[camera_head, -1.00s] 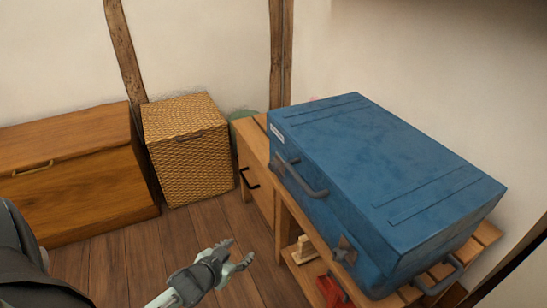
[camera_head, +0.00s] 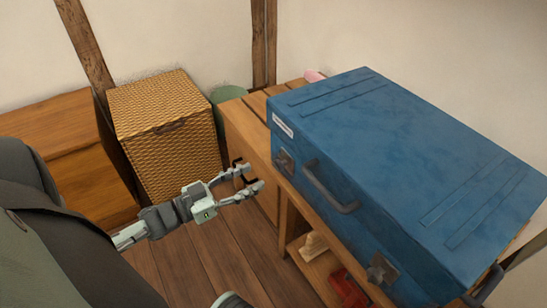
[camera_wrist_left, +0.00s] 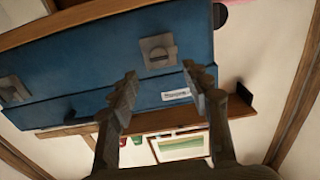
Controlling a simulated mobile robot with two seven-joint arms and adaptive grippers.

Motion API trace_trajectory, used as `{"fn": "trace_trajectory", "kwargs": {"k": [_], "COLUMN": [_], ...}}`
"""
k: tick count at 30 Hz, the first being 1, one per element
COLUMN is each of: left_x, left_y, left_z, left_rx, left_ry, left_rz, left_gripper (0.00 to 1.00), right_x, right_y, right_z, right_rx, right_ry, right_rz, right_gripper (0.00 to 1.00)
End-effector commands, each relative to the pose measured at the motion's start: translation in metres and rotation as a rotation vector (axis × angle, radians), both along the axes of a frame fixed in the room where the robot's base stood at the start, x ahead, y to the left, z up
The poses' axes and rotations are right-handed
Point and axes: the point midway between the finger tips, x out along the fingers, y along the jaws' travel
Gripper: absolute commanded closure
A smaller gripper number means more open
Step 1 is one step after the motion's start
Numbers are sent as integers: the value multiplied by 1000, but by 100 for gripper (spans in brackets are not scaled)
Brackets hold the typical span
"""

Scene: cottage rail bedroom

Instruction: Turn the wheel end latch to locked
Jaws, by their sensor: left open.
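A blue hard case (camera_head: 400,160) lies on a wooden bench. Its front has two grey latches: one at the left end (camera_head: 284,160), near a white label, and one farther right (camera_head: 382,270). In the left wrist view, that latch (camera_wrist_left: 158,52), a square plate with a round slotted middle, lies beyond the open fingers (camera_wrist_left: 160,70). My right gripper is not in view.
A dark carry handle (camera_head: 330,190) sticks out between the latches. The wooden bench (camera_head: 240,125) has a lower shelf with a red object (camera_head: 348,288). A wicker hamper (camera_head: 165,130) and wooden chest (camera_head: 50,130) stand to the left. Floor before the bench is open.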

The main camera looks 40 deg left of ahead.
Motion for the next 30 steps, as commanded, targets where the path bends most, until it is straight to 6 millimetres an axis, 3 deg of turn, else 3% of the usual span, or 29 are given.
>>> {"fn": "trace_trajectory", "kwargs": {"k": [5, 18, 29, 30], "left_x": [7, 65, 71, 71], "left_y": [-5, -28, -31, -31], "left_z": [3, 3, 2, 2], "left_rx": [-5, -5, -5, -5], "left_ry": [-11, -9, -7, -7], "left_rz": [-17, -15, -14, -14], "left_gripper": [52, 52, 52, 55], "right_x": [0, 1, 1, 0], "right_y": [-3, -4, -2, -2], "right_z": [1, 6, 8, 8], "right_rx": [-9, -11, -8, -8], "right_ry": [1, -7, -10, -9], "right_rz": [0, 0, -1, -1], "right_gripper": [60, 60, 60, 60]}}
